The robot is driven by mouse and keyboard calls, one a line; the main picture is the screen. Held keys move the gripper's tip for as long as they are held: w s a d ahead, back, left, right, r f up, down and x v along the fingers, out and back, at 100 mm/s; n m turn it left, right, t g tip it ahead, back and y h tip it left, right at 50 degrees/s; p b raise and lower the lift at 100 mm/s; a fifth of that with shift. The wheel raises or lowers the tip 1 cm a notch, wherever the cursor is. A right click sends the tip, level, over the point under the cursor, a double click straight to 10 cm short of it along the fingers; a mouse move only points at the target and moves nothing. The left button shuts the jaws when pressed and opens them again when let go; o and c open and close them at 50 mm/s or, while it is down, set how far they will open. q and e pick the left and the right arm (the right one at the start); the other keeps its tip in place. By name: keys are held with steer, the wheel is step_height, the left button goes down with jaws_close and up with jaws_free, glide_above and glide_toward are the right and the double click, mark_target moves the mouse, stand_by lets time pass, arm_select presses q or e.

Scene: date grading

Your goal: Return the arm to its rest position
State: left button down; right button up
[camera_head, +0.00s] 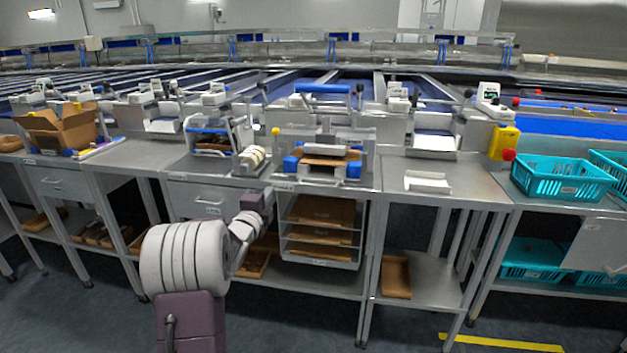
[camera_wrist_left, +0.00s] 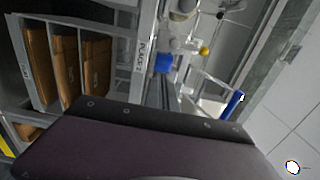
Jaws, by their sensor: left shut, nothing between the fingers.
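My left arm comes up from the bottom left of the head view. My left gripper (camera_head: 262,194) is at its end, shut and empty, in front of the steel bench near the open shelf unit (camera_head: 320,262). In the left wrist view the dark gripper body fills the bottom of the picture, with nothing held in front of it. The fingertips are small in the head view and hard to make out. My right gripper is not in view.
A machine with blue blocks (camera_head: 292,165) stands on the bench above the shelf unit. A tape roll dispenser (camera_head: 251,159) is left of it. A cardboard box (camera_head: 58,128) is at far left, teal crates (camera_head: 562,179) at right. Floor in front is free.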

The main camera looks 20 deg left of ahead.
arm_select(q)
steer(key=d+m+g+h, duration=0.1)
steer(key=d+h, duration=0.4)
steer(key=d, duration=1.4)
steer(key=s+d+f+n+g, duration=0.3)
steer(key=s+f+n+g, duration=0.1)
steer(key=s+f, duration=0.35)
steer(key=s+d+f+n+g, duration=0.35)
steer(key=s+f, duration=0.25)
steer(key=f, duration=0.2)
steer(key=s+f+n+g, duration=0.4)
steer(key=s, duration=0.4)
steer(key=s+f+n+g, duration=0.4)
steer(key=s+n, duration=0.1)
steer(key=s, duration=0.4)
step_height(320, 180, up, 28)
steer(key=p, duration=2.7)
steer(key=shift+w+a+f+y+p, duration=0.15)
steer(key=shift+a+y+p, duration=0.15)
steer(key=shift+y, duration=0.1)
